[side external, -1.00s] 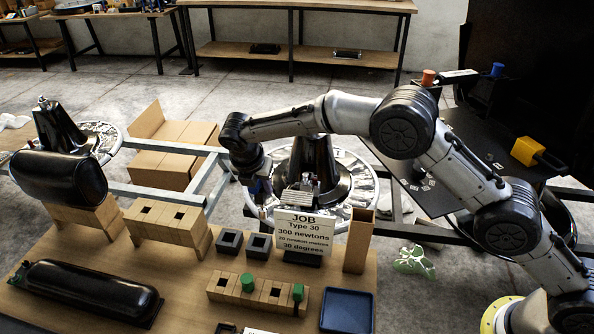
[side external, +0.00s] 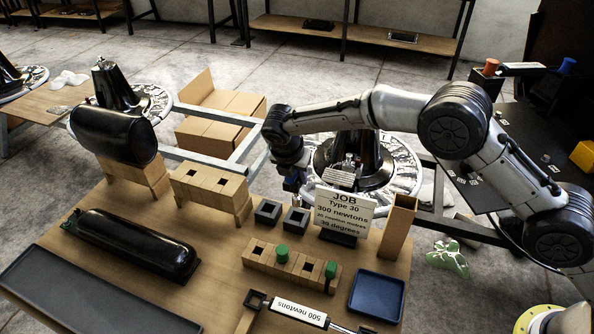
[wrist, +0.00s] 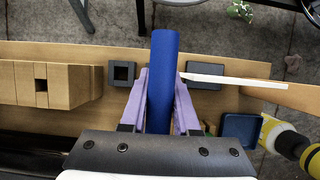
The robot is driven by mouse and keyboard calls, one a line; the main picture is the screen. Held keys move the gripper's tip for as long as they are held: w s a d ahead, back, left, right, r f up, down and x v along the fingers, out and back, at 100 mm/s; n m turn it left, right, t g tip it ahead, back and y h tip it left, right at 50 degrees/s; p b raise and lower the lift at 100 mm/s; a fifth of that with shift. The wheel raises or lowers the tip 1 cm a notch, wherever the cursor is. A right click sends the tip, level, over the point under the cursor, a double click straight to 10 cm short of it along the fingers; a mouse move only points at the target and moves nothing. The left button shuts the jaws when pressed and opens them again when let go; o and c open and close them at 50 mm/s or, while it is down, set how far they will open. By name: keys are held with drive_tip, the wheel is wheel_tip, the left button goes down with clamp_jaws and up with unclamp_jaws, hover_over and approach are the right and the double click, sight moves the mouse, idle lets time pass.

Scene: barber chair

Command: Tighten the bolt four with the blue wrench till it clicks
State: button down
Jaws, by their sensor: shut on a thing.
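My gripper (side external: 291,180) is at the left side of the black and chrome chair base (side external: 407,178) in the side view. In the wrist view, my gripper's purple fingers (wrist: 161,95) are shut on a blue cylindrical handle (wrist: 163,75), which I take to be the blue wrench. The handle points up the picture, away from my palm. The wrench's working end cannot be made out. Bolt four cannot be told apart in either view, so I cannot tell whether the wrench touches it.
A job sign (side external: 345,207) stands close in front of the chair base. An upright wooden box (side external: 398,226), a blue tray (side external: 377,296), a wooden block with green pegs (side external: 300,262) and a black cushion (side external: 138,245) are on the table. A grey metal frame (side external: 205,160) lies behind.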

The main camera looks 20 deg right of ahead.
sight(296, 198)
drive_tip(key=shift+f, duration=2.3)
drive_tip(key=shift+f, duration=1.9)
drive_tip(key=c, duration=0.6)
unclamp_jaws()
drive_tip(key=shift+s+f, duration=0.1)
drive_tip(key=shift+f, duration=0.05)
